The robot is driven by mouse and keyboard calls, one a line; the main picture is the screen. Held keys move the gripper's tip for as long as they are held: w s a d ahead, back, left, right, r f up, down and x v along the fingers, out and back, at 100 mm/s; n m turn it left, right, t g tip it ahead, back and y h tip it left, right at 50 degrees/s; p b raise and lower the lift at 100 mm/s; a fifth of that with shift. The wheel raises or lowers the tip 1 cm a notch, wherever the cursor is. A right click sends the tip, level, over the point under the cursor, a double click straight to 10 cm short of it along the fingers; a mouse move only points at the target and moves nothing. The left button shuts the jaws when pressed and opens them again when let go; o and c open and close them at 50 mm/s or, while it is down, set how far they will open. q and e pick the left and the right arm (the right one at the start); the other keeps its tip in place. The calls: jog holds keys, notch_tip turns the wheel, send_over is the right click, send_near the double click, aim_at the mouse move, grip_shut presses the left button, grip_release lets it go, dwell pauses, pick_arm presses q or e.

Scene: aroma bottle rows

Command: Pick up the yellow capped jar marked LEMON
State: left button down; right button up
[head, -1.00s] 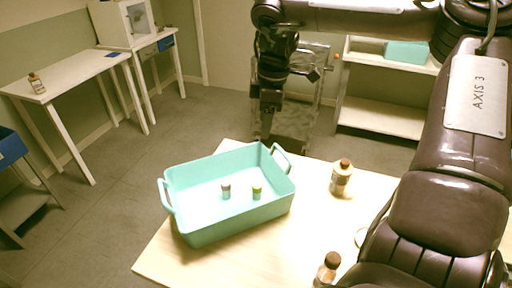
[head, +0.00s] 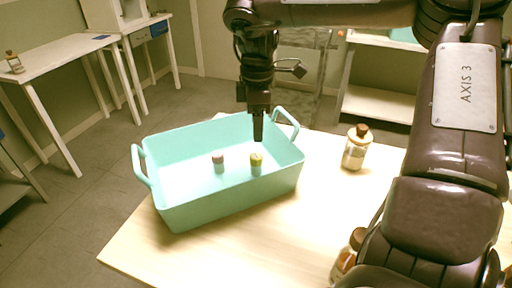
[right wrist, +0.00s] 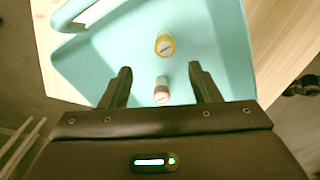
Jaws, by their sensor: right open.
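A yellow-capped jar (head: 256,164) stands upright in the teal basket (head: 215,205). To its left stands a second small jar (head: 218,162) with a brownish-pink cap. No label can be read. In the right wrist view the yellow cap (right wrist: 165,46) is farther from my jaws than the pinkish-capped jar (right wrist: 161,91), which appears between the fingertips. My right gripper (head: 258,138) points down over the far part of the basket. It is open and empty, and its two fingers (right wrist: 161,80) show apart in the wrist view. My left gripper is not in view.
The basket has raised walls and two handles. A corked bottle (head: 356,148) stands on the wooden table (head: 130,250) to its right, and another bottle (head: 347,258) is partly hidden behind my right arm. A white side table (head: 50,60) stands at the left.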

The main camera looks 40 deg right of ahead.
jog(key=b, duration=0.3)
send_over(256, 156)
jog(key=f, duration=0.5)
jog(key=shift+w+d, duration=0.35)
jog(key=shift+d, duration=0.05)
jog(key=shift+s+f, duration=0.1)
jog(key=shift+f, duration=0.4)
jog(key=f, duration=0.5)
jog(key=shift+s+a+f, duration=0.25)
jog(key=shift+a, duration=0.15)
jog(key=shift+f, duration=0.55)
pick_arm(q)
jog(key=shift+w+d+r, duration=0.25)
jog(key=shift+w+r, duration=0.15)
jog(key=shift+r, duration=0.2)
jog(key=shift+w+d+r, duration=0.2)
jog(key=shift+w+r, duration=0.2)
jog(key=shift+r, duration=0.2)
pick_arm(e)
jog(key=c, duration=1.1)
